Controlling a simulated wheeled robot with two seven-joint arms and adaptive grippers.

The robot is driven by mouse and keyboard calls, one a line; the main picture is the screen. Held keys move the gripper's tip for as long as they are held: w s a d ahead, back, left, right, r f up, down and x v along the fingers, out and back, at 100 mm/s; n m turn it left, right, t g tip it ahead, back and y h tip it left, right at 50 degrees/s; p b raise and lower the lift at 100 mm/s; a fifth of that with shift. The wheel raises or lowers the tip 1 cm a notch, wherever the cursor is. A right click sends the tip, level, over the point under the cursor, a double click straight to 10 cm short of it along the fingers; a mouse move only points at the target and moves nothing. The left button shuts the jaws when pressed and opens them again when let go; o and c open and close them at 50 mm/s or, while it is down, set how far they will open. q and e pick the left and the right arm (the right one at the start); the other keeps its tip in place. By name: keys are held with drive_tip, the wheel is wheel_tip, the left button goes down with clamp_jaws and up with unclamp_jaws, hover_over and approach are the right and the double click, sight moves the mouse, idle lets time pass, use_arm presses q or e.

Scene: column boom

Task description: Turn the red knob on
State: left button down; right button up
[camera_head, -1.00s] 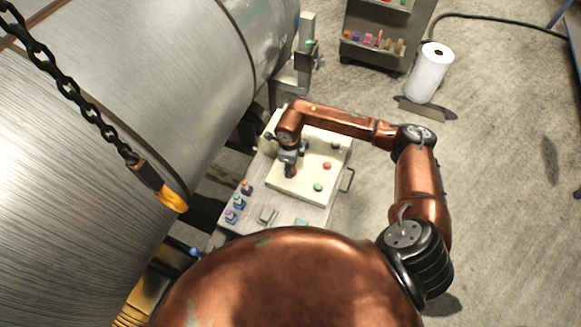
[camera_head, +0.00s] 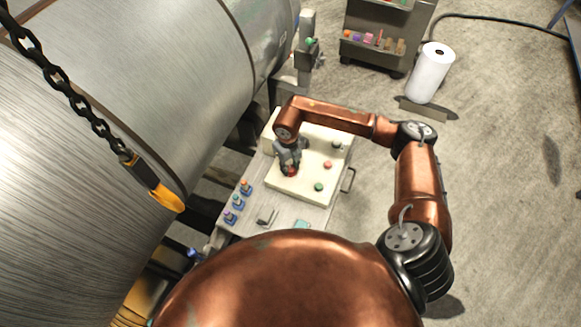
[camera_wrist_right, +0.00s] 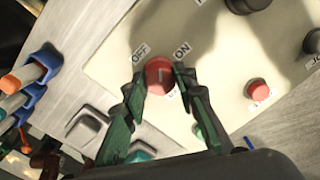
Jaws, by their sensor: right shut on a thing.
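The red knob (camera_wrist_right: 158,78) sits on a cream panel between an OFF label on its left and an ON label on its right, in the right wrist view. My right gripper (camera_wrist_right: 157,82) has one green-and-black finger on each side of the knob and is shut on it. A pale mark shows on the knob's face, but its exact pointing is hard to tell. In the head view, my right gripper (camera_head: 290,166) is over the left part of the panel, with a bit of the red knob (camera_head: 290,171) showing below it. My left gripper is not in view.
The panel (camera_head: 295,187) also holds a red button (camera_head: 327,165), a green button (camera_head: 319,187) and a black knob (camera_head: 336,144).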

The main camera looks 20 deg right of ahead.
sight(289, 167)
drive_tip(key=m, duration=0.4)
drive_tip(key=shift+m, duration=0.3)
drive_tip(key=shift+w+m, duration=0.1)
drive_tip(key=shift+m, duration=2.5)
drive_tip(key=o, duration=1.2)
drive_tip(key=shift+c, duration=0.2)
drive_tip(key=shift+r, duration=0.1)
wheel_tip(289, 167, up, 12)
drive_tip(key=shift+w+a, duration=0.1)
